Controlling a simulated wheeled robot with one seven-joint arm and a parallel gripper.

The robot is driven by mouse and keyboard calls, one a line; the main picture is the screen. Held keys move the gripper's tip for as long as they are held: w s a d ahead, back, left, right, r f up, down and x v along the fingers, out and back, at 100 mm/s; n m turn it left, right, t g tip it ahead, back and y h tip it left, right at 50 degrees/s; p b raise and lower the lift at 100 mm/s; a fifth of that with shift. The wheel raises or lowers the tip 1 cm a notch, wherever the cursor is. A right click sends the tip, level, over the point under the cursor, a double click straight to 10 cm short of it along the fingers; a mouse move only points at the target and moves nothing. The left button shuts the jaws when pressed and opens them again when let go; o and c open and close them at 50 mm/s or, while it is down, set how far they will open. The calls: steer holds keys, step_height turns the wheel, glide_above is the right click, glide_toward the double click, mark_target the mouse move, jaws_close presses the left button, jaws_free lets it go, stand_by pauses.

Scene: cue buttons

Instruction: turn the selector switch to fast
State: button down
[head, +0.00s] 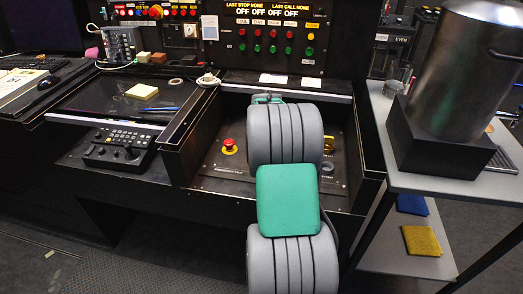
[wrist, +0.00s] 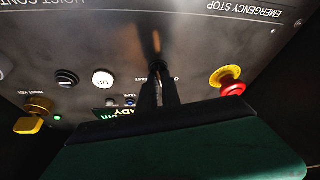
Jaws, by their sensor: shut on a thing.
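In the wrist view, which looks upside down onto a dark control panel (wrist: 205,50), my gripper (wrist: 159,75) reaches the panel face. Its two dark fingers are shut on the small dark selector switch (wrist: 157,66), which they mostly hide. The word FAST is partly readable beside the fingers, with another label cut off by them. I cannot tell which way the switch points. In the head view, my grey and green arm covers the middle of the panel (head: 213,170), and hides the gripper and switch.
A red emergency stop button (wrist: 232,86) sits close to the fingers. Across from it are a white UP button (wrist: 103,79), a black button (wrist: 67,79) and a yellow key switch (wrist: 38,106). In the head view, a shelf (head: 440,178) carrying a metal urn (head: 465,70) stands at right.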

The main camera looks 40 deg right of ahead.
steer(key=m+g, duration=0.1)
steer(key=m, duration=0.2)
steer(key=m+g+h, duration=0.1)
steer(key=m, duration=0.2)
steer(key=shift+w+h, duration=0.1)
steer(key=shift+h, duration=0.2)
steer(key=m+g, duration=0.1)
steer(key=m, duration=0.2)
steer(key=m+g+p, duration=0.1)
steer(key=m, duration=0.2)
steer(key=shift+m, duration=0.3)
steer(key=c, duration=1.7)
jaws_free()
steer(key=shift+d, duration=0.15)
steer(key=shift+o, duration=0.8)
steer(key=shift+w+a, duration=0.1)
steer(key=shift+a, duration=0.1)
steer(key=p+v, duration=0.1)
steer(key=v, duration=0.6)
steer(key=shift+a+r, duration=0.2)
steer(key=shift+r, duration=0.15)
steer(key=shift+w, duration=0.1)
